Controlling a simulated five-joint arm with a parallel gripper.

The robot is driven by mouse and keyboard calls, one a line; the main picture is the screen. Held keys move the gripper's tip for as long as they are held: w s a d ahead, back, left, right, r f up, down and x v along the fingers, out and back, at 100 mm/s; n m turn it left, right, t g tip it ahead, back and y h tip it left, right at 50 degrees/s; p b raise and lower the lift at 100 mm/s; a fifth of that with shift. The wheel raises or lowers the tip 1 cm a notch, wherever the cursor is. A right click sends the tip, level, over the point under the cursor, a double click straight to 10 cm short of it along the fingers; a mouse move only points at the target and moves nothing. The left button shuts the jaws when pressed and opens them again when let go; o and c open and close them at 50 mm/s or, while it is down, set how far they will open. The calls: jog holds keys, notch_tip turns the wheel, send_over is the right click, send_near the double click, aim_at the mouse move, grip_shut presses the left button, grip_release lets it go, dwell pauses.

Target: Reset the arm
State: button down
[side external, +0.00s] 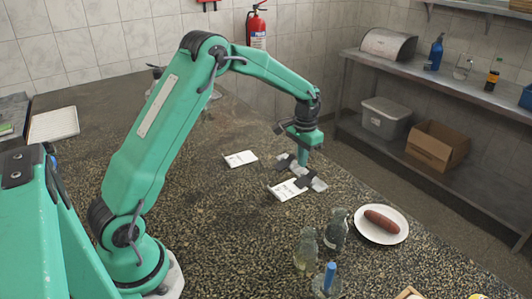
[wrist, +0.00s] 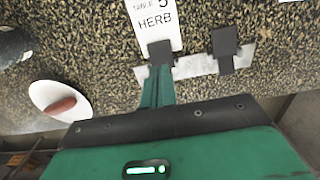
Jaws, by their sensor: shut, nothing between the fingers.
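My gripper (side external: 304,158) is shut and empty, pointing down over a pale metal strip (side external: 318,185) on the dark speckled counter. In the wrist view its green fingers (wrist: 157,88) reach toward the same strip (wrist: 192,66); I cannot tell whether they touch it. The strip carries two black clips, one at the fingers' end (wrist: 160,53) and one to its right (wrist: 226,50). A white card (wrist: 155,20) reading "5 HERB" has its edge at the first clip; it also shows in the side view (side external: 286,191).
A second white card (side external: 240,158) lies left of the strip. Glass jars (side external: 306,250) (side external: 336,232) and a white plate (side external: 363,234) with a sausage (side external: 381,221) stand toward the front right. The counter's right edge is close. The counter behind the second card is largely clear.

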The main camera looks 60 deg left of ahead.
jog(key=shift+r, duration=0.1)
jog(key=s+d+r+t, duration=0.1)
jog(key=s+d+r, duration=0.2)
jog(key=s+r, duration=0.45)
jog(key=s+d+r+t, duration=0.2)
jog(key=s+d+r, duration=0.1)
jog(key=s+r, duration=0.4)
jog(key=s+d+r+t, duration=0.1)
jog(key=s, duration=0.6)
jog(key=s+d+r+t, duration=0.1)
jog(key=s+d, duration=0.1)
jog(key=s, duration=0.6)
jog(key=shift+d+r+t, duration=0.2)
jog(key=shift+d+t, duration=0.05)
jog(key=shift+t, duration=0.05)
